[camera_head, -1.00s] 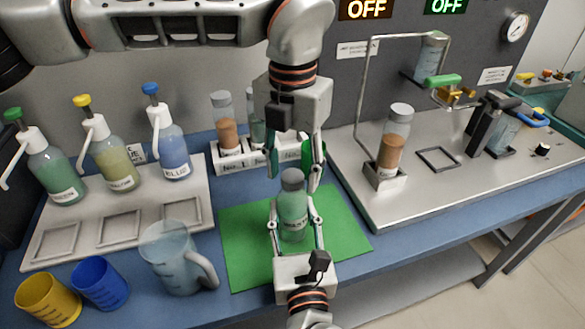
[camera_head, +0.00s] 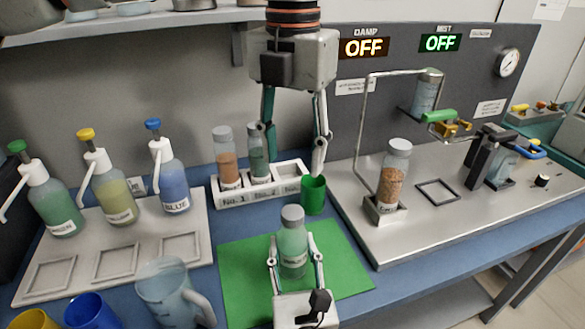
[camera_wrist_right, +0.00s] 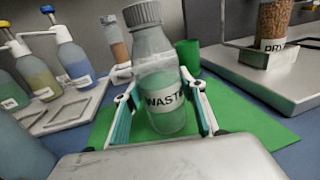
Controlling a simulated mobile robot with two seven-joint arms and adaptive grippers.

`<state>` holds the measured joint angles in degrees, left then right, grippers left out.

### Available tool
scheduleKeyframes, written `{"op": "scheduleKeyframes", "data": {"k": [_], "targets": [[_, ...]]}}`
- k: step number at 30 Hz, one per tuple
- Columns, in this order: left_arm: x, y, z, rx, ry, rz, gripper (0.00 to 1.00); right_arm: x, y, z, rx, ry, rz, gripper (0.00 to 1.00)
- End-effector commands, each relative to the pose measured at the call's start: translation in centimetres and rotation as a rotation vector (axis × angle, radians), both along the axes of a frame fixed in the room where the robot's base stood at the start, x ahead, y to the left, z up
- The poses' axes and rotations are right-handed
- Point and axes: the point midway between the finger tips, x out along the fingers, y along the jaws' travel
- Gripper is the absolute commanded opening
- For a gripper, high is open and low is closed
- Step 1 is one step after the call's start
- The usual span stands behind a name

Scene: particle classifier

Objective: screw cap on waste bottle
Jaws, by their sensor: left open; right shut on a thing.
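The waste bottle (camera_head: 293,247) stands upright on the green mat (camera_head: 240,265), with pale green contents and a grey cap (camera_head: 292,215) on its neck. In the right wrist view the bottle (camera_wrist_right: 165,100) shows its "WASTE" label, and the ribbed cap (camera_wrist_right: 143,14) sits on top. I cannot tell how tight the cap is. My right gripper (camera_head: 296,262) is shut on the bottle's body from the near side. My left gripper (camera_head: 294,160) is open and empty, pointing down above and behind the bottle, clear of the cap.
A green cup (camera_head: 313,195) stands behind the mat, beside the white rack (camera_head: 233,197) with two bottles. Pump bottles (camera_head: 110,188) stand on a tray at left. A clear jug (camera_head: 165,290) is left of the mat. A metal station (camera_head: 450,210) with a brown-filled bottle (camera_head: 392,175) is at right.

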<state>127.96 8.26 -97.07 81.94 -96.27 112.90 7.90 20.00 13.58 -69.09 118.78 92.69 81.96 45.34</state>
Motion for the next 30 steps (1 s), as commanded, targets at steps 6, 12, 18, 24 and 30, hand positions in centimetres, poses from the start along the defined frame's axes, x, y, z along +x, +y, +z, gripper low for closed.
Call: {"op": "scheduleKeyframes", "data": {"k": [6, 12, 18, 24, 30], "targets": [[0.0, 0.0, 0.4, 0.0, 0.0, 0.0, 0.46, 0.0, 0.0, 0.0, 0.0, 0.001, 0.0, 0.0], [0.0, 0.0, 0.4, 0.0, 0.0, 0.0, 0.46, 0.0, 0.0, 0.0, 0.0, 0.001, 0.0, 0.56], [0.0, 0.0, 0.4, 0.0, 0.0, 0.0, 0.46, 0.0, 0.0, 0.0, 0.0, 0.0, 0.0, 0.6], [0.0, 0.0, 0.4, 0.0, 0.0, 0.0, 0.46, -0.2, 0.0, 0.0, 0.0, 0.001, 0.0, 0.6], [0.0, 0.0, 0.4, 0.0, 0.0, 0.0, 0.46, -2.6, -0.3, -0.2, 0.0, 0.004, 0.001, 0.6]]}}
